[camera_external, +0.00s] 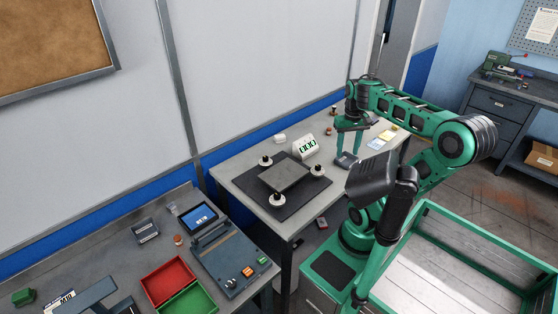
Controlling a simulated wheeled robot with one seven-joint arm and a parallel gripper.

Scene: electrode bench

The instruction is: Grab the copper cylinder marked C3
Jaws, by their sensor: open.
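My gripper (348,148) points down over the right part of the middle bench, its two green fingers apart and nothing visible between them. A small copper-coloured piece (333,113) stands on the bench behind and left of my gripper, apart from it. Another small copper-orange piece (178,240) stands on the left bench beside the screen device. Both are too small for any marking to be read, so I cannot tell which, if either, is C3.
A dark block (345,162) lies just below my gripper. Red (168,281) and green (190,302) trays sit on the left bench.

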